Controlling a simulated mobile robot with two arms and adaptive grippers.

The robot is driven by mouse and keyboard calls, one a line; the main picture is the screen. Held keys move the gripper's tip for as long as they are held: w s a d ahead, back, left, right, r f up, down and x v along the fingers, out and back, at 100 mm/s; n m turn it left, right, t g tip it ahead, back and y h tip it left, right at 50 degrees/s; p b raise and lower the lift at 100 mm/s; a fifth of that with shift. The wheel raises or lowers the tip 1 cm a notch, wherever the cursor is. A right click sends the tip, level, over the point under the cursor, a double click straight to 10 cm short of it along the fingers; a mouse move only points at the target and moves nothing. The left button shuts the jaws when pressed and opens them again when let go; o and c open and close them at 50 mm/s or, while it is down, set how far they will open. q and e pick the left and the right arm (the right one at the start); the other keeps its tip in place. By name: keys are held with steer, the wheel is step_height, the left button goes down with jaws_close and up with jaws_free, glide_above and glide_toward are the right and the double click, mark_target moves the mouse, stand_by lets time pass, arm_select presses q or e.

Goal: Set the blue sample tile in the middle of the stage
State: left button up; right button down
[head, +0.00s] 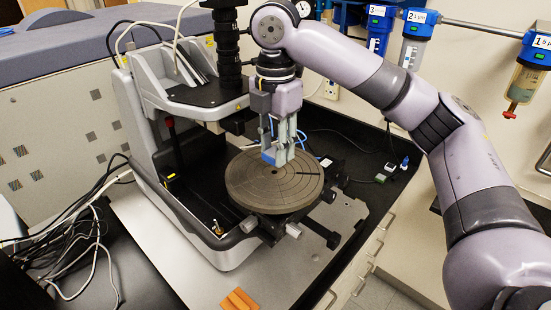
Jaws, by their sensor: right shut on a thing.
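The round grey-brown stage (247,190) of the profiler sits in the middle of the head view, with grooved rings and lines on its top. My right gripper (279,157) points down and is shut on the tile. The fingers hide part of the tile, and I cannot tell whether the tile touches the stage. My left gripper is not in view.
The grey profiler body (150,130) and its black optical tube (227,50) stand close to the left of my right gripper. Cables (75,240) are heaped at left. Blue filter housings (416,45) hang on the back wall.

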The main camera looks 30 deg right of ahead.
step_height(320, 180, down, 3)
steer(key=shift+f+p, duration=0.2)
steer(key=shift+p, duration=0.2)
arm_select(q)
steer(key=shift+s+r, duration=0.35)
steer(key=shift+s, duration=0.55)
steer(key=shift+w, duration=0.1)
arm_select(e)
steer(key=shift+f, duration=0.1)
steer(key=c, duration=1.2)
jaws_free()
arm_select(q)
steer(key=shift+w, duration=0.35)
arm_select(e)
steer(key=shift+w+r+b, duration=0.1)
steer(key=shift+r+b, duration=0.2)
steer(key=shift+r, duration=0.25)
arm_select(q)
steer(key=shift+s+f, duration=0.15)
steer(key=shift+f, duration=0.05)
arm_select(e)
step_height(320, 180, up, 11)
steer(key=shift+r, duration=0.1)
